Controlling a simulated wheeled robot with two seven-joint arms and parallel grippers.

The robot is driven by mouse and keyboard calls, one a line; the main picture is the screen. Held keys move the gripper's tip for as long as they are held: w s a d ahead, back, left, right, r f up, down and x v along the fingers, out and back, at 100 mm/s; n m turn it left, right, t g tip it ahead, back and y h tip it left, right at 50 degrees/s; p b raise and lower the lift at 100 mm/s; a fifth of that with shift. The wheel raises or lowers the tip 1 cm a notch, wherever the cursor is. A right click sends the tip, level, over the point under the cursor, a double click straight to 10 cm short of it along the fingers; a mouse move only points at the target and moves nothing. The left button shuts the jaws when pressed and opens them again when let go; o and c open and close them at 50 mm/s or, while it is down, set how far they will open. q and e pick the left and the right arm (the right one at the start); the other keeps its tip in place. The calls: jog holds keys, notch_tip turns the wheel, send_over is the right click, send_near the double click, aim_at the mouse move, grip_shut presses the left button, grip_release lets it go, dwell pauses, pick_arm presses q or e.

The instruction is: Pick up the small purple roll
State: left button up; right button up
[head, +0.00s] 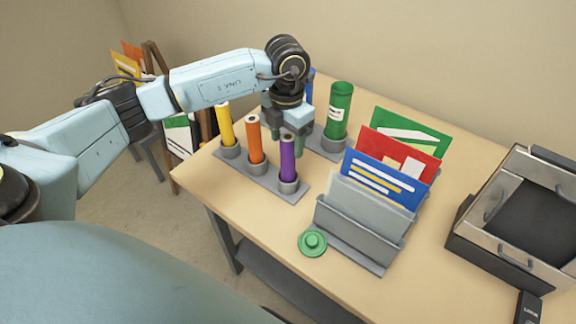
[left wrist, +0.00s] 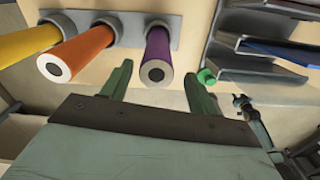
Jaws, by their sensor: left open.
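The small purple roll (head: 288,160) stands upright in a grey cup of a rack on the table, to the right of the orange roll. In the left wrist view the purple roll (left wrist: 157,58) shows its white hollow end, ahead of and between the fingers. My left gripper (head: 292,138) is just above and behind the roll's top, pointing down. In the wrist view its two green fingers (left wrist: 160,85) are apart, with nothing held. Whether a finger touches the roll cannot be told.
An orange roll (head: 254,140) and a yellow roll (head: 225,125) stand in the same rack (head: 262,182). A green tube (head: 339,110) stands behind. A grey folder holder (head: 350,238) and a green lid (head: 312,243) are to the right. A laminator-like machine (head: 520,215) is at the far right.

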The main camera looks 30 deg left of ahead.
aim_at(288, 151)
pick_arm(q)
jog(key=shift+w+f, duration=0.25)
jog(key=shift+f, duration=0.7)
jog(key=shift+w+a+f+p, duration=0.1)
jog(key=shift+w+f+p, duration=0.1)
jog(key=shift+f, duration=0.45)
jog(key=shift+w+a+f+p, duration=0.1)
jog(key=shift+f+p, duration=0.05)
jog(key=shift+f, duration=0.9)
grip_shut()
pick_arm(e)
jog(key=shift+w+r, duration=0.45)
jog(key=shift+w, duration=0.25)
